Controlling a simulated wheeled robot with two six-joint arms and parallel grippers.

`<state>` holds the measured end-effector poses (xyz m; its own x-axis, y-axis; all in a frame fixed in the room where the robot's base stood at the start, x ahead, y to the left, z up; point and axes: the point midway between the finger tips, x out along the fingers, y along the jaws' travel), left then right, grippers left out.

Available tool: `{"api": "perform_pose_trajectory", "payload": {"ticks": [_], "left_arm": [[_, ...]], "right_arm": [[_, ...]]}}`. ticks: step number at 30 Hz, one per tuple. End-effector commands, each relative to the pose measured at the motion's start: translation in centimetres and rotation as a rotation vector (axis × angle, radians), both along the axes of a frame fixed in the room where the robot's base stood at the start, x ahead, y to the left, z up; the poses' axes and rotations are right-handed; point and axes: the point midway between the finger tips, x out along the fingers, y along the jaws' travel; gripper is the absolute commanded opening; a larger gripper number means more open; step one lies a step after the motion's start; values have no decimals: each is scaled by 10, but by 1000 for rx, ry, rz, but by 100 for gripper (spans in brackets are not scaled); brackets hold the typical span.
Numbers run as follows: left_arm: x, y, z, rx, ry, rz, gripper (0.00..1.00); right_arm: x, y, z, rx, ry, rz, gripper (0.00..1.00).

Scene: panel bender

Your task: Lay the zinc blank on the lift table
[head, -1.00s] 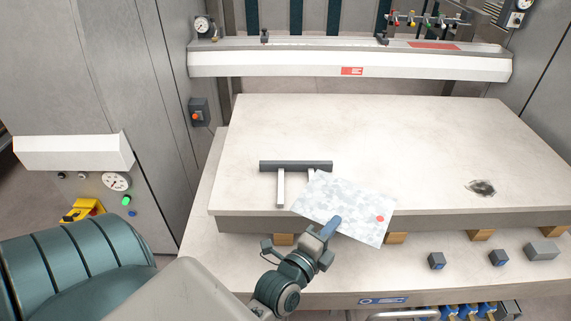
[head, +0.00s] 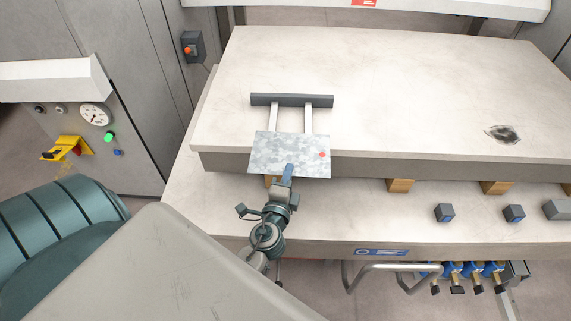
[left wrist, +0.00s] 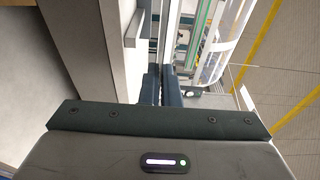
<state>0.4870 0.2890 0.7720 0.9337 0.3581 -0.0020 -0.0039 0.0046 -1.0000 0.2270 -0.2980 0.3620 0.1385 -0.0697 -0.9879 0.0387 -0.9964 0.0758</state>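The zinc blank (head: 278,148), a mottled grey sheet with a red dot near its right edge, shows in the head view. My left gripper (head: 287,172) is shut on its near edge. In the left wrist view the two dark fingers (left wrist: 162,84) are close together. The blank overlaps the front edge of a large pale tabletop (head: 400,95) in the picture; I cannot tell whether it touches. Beyond it, two light rails run to a dark crossbar (head: 291,100). Which surface is the lift table is not clear. My right gripper is out of view.
A lower pale ledge (head: 330,225) carries several small dark blocks (head: 445,212) at the right. Wooden blocks (head: 400,186) sit under the tabletop. A dark worn patch (head: 502,134) marks its right side. The tabletop's middle is clear.

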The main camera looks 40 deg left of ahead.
Motion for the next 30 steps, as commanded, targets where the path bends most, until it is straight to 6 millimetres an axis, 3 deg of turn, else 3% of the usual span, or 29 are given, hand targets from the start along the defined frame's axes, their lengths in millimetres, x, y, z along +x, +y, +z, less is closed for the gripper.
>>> {"api": "perform_pose_trajectory", "payload": {"ticks": [1,3,11,30], "left_arm": [[1,4,-13,3,-1,11,0],[2,7,-17,1,-1,22,0],[13,15,-16,3,-1,28,0],[88,61,-20,1,-1,28,0]], "right_arm": [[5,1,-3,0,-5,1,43],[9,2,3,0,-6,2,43],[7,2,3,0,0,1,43],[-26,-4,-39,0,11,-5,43]]}}
